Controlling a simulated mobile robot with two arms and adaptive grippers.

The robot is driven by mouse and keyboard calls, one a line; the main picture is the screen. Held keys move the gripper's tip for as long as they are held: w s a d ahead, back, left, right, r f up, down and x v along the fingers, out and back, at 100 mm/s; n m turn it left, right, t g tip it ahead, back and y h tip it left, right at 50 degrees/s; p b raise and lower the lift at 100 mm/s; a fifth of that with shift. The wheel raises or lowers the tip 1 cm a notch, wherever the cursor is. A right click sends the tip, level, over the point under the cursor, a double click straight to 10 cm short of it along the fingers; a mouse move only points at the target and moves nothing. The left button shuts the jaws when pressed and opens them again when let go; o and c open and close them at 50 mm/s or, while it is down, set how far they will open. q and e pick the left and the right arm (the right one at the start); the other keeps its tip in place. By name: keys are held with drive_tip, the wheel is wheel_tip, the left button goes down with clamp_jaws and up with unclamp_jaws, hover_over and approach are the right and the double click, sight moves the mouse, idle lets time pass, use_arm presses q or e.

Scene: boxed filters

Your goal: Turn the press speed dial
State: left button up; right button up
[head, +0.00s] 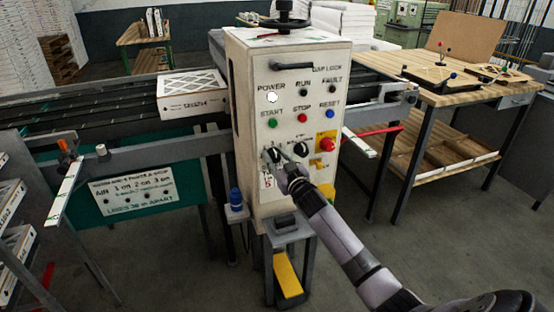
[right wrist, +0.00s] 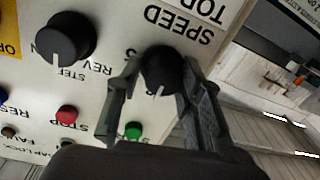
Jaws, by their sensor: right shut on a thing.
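The press control box (head: 246,110) is a cream cabinet with lamps, buttons and dials. The black speed dial (right wrist: 160,66) sits under the upside-down word SPEED in the right wrist view. Its white pointer line shows on its lower edge. My right gripper (right wrist: 163,95) has one finger on each side of this dial and is shut on it. In the head view my right gripper (head: 272,155) is at the lower left of the box face and partly covers the dial. My left gripper is in neither view.
A second black dial (right wrist: 65,38) is close beside the speed dial. A green button (right wrist: 133,131) and a red button (right wrist: 66,114) are near the fingers. A red emergency button (head: 327,144) is to the right. A boxed filter (head: 190,88) lies on the conveyor.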

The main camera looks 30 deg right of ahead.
drive_tip(key=shift+a+n, duration=0.15)
drive_tip(key=shift+n, duration=0.25)
drive_tip(key=shift+c, duration=0.3)
drive_tip(key=n+p, duration=0.1)
drive_tip(key=n, duration=0.2)
drive_tip(key=shift+n, duration=0.3)
drive_tip(key=n, duration=0.2)
drive_tip(key=shift+a+f+n+p, duration=0.15)
drive_tip(key=shift+n+p, duration=0.2)
drive_tip(key=shift+n, duration=0.05)
drive_tip(key=shift+f+n+g, duration=0.1)
drive_tip(key=shift+n+g, duration=0.3)
drive_tip(key=shift+n, duration=0.2)
drive_tip(key=shift+f, duration=0.1)
drive_tip(key=o, duration=0.8)
drive_tip(key=shift+o, duration=1.3)
drive_tip(key=shift+r, duration=0.25)
